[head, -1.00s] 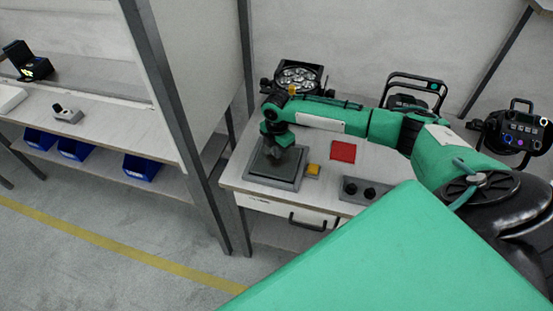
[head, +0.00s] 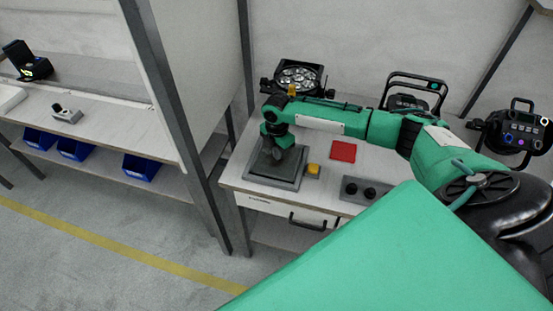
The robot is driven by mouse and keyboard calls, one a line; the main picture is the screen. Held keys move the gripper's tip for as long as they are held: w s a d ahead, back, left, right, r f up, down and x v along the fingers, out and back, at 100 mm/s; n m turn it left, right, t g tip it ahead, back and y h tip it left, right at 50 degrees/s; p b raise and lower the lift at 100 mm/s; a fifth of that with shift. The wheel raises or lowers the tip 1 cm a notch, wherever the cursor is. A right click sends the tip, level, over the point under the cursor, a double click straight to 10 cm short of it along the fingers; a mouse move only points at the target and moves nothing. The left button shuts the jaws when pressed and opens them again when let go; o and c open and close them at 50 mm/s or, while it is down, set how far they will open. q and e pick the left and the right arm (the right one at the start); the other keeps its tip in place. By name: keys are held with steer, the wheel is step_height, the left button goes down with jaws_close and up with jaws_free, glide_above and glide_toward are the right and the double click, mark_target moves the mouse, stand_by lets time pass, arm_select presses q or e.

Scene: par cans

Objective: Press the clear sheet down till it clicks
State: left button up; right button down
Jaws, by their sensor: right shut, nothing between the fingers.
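A grey square plate in a low frame (head: 262,182) lies on the left end of the bench. I cannot make out a clear sheet as a separate thing; if one lies in the frame, it is too faint to tell. My right gripper (head: 276,156) points down over the middle of the plate, shut and empty. Its tips are at or just above the surface; I cannot tell if they touch. The gripper and wrist hide part of the plate's far side. My left gripper is not in view.
A yellow block (head: 313,170) sits at the frame's right side. A red square (head: 343,151) and a grey box with two black knobs (head: 366,190) lie further right. Par lamps (head: 299,77) stand along the back. A dark post (head: 207,195) rises left of the bench (head: 232,175).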

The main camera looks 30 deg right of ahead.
steer(key=shift+f, duration=0.6)
step_height(320, 180, up, 7)
steer(key=p, duration=0.7)
steer(key=shift+r, duration=0.1)
stand_by(0.4)
